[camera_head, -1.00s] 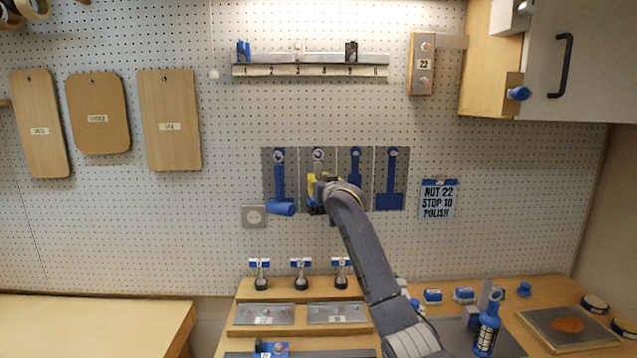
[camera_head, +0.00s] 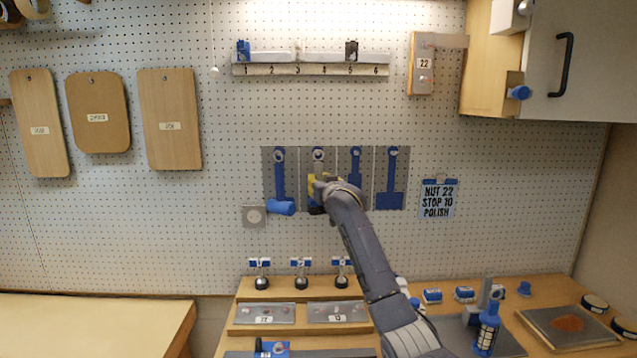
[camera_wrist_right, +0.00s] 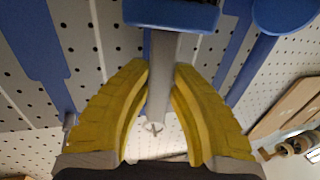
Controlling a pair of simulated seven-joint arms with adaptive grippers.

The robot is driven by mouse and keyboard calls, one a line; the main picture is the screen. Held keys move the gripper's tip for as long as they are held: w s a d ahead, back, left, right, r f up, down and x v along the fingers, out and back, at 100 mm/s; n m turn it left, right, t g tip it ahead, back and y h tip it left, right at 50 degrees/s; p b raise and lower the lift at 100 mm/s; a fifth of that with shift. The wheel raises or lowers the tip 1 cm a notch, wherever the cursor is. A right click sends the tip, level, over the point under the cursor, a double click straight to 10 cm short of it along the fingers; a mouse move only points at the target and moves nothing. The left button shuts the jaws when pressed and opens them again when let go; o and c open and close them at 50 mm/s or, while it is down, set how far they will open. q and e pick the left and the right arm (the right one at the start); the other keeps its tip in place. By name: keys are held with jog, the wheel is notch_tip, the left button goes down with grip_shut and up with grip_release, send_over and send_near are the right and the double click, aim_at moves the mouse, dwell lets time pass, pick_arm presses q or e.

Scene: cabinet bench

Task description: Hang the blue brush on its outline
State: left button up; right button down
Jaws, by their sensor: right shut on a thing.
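The blue brush shows in the right wrist view as a grey handle (camera_wrist_right: 160,85) with a blue head (camera_wrist_right: 172,13). My right gripper (camera_wrist_right: 160,82) has its yellow fingers shut on that handle. In the head view my right gripper (camera_head: 317,187) is in front of the second grey panel from the left (camera_head: 306,160). The grey handle (camera_head: 318,169) shows upright above the fingers, near a round peg (camera_head: 318,155). The gripper hides most of the brush and of the outline there. I cannot tell whether the brush touches the peg. My left gripper is not in view.
A blue tool with a cylinder head (camera_head: 281,207) hangs close by on the left panel. Blue outlines (camera_head: 355,180) (camera_head: 391,190) show on the right panels. A rail (camera_head: 310,70) is above; small knobbed stands (camera_head: 300,281) and a blue bottle (camera_head: 487,330) are below.

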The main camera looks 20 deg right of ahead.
jog(key=c, duration=1.3)
grip_release()
